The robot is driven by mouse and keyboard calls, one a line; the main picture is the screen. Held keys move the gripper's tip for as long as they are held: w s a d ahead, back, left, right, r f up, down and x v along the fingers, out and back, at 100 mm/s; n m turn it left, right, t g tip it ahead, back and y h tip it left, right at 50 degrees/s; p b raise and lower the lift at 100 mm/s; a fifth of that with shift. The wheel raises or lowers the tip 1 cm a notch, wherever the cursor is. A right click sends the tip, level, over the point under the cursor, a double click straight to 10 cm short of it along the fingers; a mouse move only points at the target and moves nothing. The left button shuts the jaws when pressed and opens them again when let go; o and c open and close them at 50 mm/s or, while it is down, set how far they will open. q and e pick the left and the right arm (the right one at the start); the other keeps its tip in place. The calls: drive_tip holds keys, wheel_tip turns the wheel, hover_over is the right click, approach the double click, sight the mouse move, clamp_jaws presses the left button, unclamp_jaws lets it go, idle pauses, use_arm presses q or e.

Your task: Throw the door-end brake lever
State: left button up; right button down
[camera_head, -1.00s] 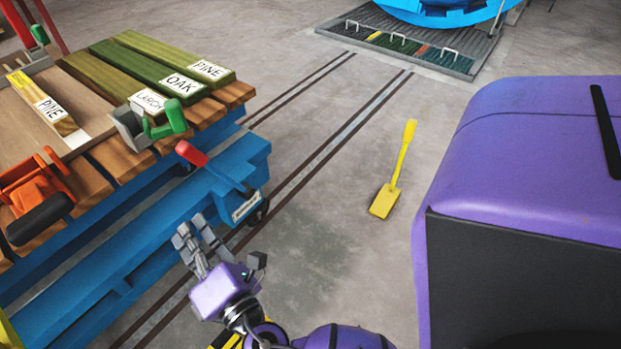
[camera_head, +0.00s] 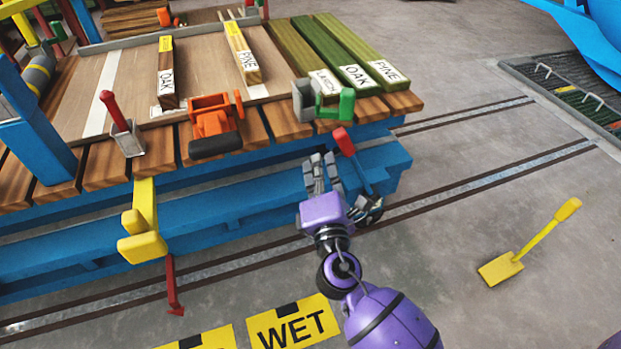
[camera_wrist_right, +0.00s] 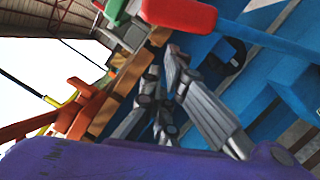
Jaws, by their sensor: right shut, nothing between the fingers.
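A lever with a red grip (camera_head: 344,141) and a blue shaft (camera_head: 357,173) stands at the right end of the blue cart (camera_head: 392,165), the end toward the large blue vessel. My right gripper (camera_head: 323,166) is shut and empty, close to the left of this lever in the head view. I cannot see contact between them. In the wrist view the gripper fingers (camera_wrist_right: 168,105) are in the middle, with the red grip (camera_wrist_right: 178,14) above them. My left gripper is not in view.
The cart's deck holds labelled planks (camera_head: 320,58), an orange clamp (camera_head: 213,122) and a green-handled clamp (camera_head: 337,105). Another red handle (camera_head: 115,110) stands farther left. A yellow shovel (camera_head: 530,245) lies on the floor. Floor right of the cart is mostly clear.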

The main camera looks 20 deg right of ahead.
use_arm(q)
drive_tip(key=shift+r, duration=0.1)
use_arm(e)
drive_tip(key=shift+d+r, duration=0.25)
drive_tip(key=shift+d, duration=0.25)
use_arm(q)
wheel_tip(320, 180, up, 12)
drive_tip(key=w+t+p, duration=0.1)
drive_tip(key=p, duration=1.1)
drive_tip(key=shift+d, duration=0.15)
use_arm(e)
drive_tip(key=d+r+m+g, duration=0.1)
drive_tip(key=d+m, duration=0.3)
drive_tip(key=d, duration=0.8)
drive_tip(key=d+r+m+g, duration=0.1)
drive_tip(key=d+r+m, duration=0.3)
drive_tip(key=d, duration=0.8)
drive_tip(key=shift+w+m, duration=0.4)
